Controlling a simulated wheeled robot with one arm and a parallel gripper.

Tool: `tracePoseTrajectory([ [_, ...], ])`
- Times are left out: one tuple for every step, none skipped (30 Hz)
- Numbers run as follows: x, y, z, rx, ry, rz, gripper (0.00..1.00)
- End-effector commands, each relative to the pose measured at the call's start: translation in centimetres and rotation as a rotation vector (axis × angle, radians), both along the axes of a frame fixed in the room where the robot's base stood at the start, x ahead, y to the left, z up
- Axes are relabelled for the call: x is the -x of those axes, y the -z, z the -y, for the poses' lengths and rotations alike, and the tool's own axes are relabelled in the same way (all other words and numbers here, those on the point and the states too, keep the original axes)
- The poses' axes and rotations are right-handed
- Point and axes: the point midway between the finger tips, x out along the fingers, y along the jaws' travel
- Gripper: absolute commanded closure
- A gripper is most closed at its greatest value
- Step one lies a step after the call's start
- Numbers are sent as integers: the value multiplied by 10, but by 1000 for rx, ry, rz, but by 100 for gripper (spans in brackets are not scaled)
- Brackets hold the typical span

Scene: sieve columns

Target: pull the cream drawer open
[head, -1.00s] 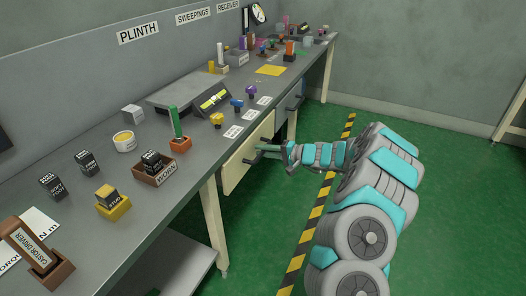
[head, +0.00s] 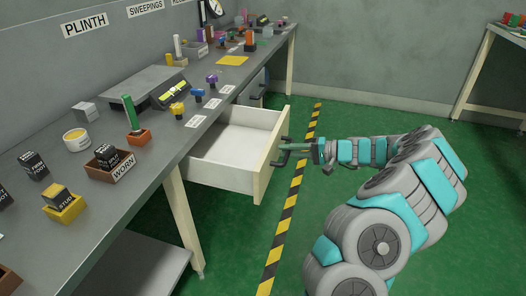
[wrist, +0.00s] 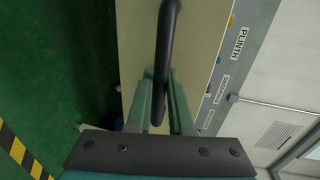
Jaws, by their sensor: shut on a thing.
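The cream drawer (head: 265,165) stands pulled well out from under the grey bench in the head view. Its white inside (head: 228,143) shows and looks empty. A dark bar handle (wrist: 166,60) runs along the drawer front in the wrist view. My gripper (head: 284,155) is at the drawer front in the head view. In the wrist view its two green fingers (wrist: 160,102) are shut on the handle, one on each side of it.
The grey bench (head: 150,200) carries a brown box (head: 110,168), a yellow block holder (head: 65,207), an orange-based green post (head: 133,118) and several coloured knobs. A bench leg (head: 184,220) stands left of the drawer. Green floor with a striped line (head: 291,205) lies clear on the right.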

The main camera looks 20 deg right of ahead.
Motion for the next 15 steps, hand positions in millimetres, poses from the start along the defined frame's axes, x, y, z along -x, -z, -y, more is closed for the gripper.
tracePoseTrajectory([
  [7,4,11,2,4,-2,100],
  [11,4,16,2,3,-2,100],
  [16,4,22,3,2,-1,100],
  [19,4,27,1,1,-2,100],
  [22,3,31,2,1,-2,100],
  [26,4,36,3,1,-2,100],
  [28,3,39,4,2,-3,100],
  [30,3,42,4,2,-3,100],
  [32,3,45,4,1,-3,100],
  [34,3,47,4,1,-3,100],
  [35,3,48,3,-1,-3,100],
  [37,3,50,2,-2,-3,100],
  [38,3,51,2,-3,-4,100],
  [38,2,51,1,-3,-4,100],
  [39,2,52,1,-4,-4,100],
])
